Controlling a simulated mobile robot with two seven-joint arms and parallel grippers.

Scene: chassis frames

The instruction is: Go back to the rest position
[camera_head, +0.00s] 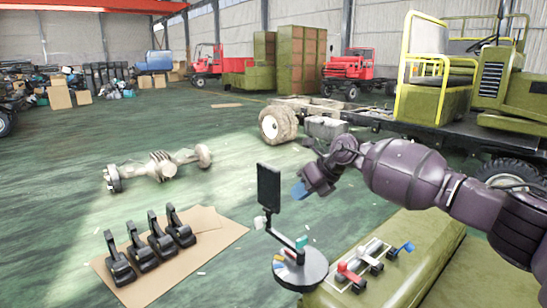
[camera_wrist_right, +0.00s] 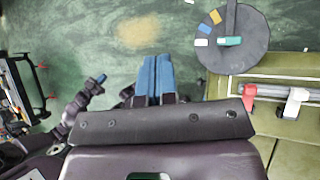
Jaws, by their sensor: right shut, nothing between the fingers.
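My right gripper (camera_head: 298,190) is in the middle of the head view, its purple arm coming in from the right. Its blue fingers (camera_wrist_right: 155,75) lie side by side in the right wrist view, shut with nothing between them. It is just right of a dark upright panel (camera_head: 269,187) on a stand and appears apart from it. In the wrist view, a dark jointed arm with a blue tip (camera_wrist_right: 101,78) shows at left. It looks like my left arm, but its fingers are too small to read. No left arm shows in the head view.
A round grey base (camera_head: 306,272) with coloured pieces stands beside a green box (camera_head: 432,240) bearing red, white and blue-handled parts. Several black pedals lie on cardboard (camera_head: 210,238). An axle (camera_head: 160,165) lies on open green floor. A vehicle chassis (camera_head: 345,112) stands behind my right arm.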

